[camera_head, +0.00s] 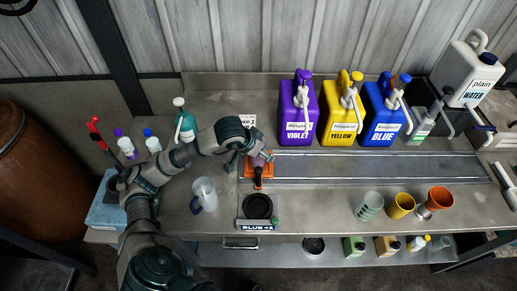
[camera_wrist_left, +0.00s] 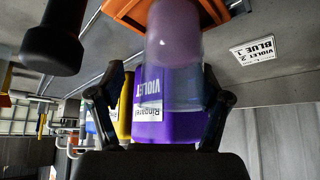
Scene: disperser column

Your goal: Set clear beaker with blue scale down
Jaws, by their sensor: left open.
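A clear beaker (camera_head: 260,160) with pinkish-violet content is at the orange stand (camera_head: 248,170) in the head view. It also shows in the left wrist view (camera_wrist_left: 172,62), but I cannot make out a scale on it. My left gripper (camera_head: 250,148) is at the beaker. In the left wrist view its two fingers (camera_wrist_left: 160,105) are apart, one on each side of the beaker. The beaker appears to be on the orange stand, though the contact is partly hidden. My right gripper is not in view.
Violet (camera_head: 299,115), yellow (camera_head: 338,115) and blue (camera_head: 382,115) dispenser jugs stand behind. A clear jug (camera_head: 204,193) stands left of the stand. A clear cup (camera_head: 369,206), a yellow cup (camera_head: 401,206) and an orange cup (camera_head: 438,199) stand front right. The grey track (camera_head: 370,166) is clear.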

